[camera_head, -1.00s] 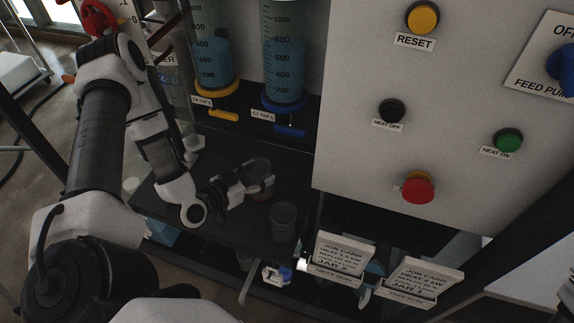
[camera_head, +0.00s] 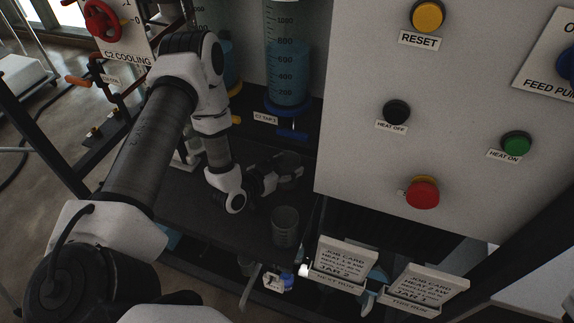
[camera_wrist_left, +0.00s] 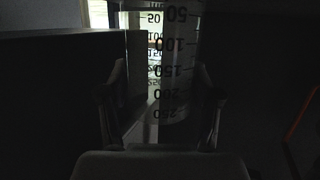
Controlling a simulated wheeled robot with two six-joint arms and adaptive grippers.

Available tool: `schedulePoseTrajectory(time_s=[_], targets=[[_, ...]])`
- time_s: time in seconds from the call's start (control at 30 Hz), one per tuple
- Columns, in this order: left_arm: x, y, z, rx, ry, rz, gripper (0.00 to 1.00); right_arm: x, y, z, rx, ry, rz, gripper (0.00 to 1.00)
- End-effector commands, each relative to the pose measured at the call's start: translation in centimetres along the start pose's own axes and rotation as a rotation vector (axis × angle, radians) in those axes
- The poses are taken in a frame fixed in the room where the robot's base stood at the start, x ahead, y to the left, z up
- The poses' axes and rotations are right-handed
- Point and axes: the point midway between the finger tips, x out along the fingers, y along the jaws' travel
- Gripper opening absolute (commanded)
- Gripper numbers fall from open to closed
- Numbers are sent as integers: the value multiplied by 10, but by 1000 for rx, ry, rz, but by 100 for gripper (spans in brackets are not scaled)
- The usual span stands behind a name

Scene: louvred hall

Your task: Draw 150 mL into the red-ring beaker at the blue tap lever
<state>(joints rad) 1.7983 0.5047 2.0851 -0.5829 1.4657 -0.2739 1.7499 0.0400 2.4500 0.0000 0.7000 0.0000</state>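My left gripper (camera_head: 285,172) is over the dark shelf, below and slightly in front of the blue tap lever (camera_head: 292,135). It is shut on a clear beaker; in the left wrist view this beaker (camera_wrist_left: 172,60) shows its scale between the two fingers. The picture is dark, and I cannot see a red ring or any liquid in it. The blue lever sits under a graduated cylinder (camera_head: 288,75) with blue liquid. A second clear beaker (camera_head: 285,228) stands on the shelf in front of the gripper. My right gripper is not in view.
A yellow-ringed cylinder (camera_head: 232,72) stands left, largely behind my arm. The panel (camera_head: 345,150) with buttons closes off the right. Job card holders (camera_head: 340,270) stand at the front right. The dark shelf (camera_head: 190,200) is bare left of the gripper.

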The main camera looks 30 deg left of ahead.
Motion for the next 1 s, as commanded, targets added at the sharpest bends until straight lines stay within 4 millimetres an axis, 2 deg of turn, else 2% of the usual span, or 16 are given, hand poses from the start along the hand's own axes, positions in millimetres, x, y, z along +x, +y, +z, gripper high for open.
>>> schedulePoseTrajectory(time_s=[0.07, 0.47, 0.57, 0.83, 1.0], targets=[[0, 0, 0, 0, 0, 0, 87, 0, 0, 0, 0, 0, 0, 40], [-5, 0, -4, -1, -1, -1, 87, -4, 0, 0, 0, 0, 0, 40], [-21, -1, -3, -4, -3, -3, 87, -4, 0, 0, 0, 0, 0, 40], [-92, -2, -5, -8, -3, -6, 87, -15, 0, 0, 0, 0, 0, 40], [-117, 0, -4, -2, -1, -2, 87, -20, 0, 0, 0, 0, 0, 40]])
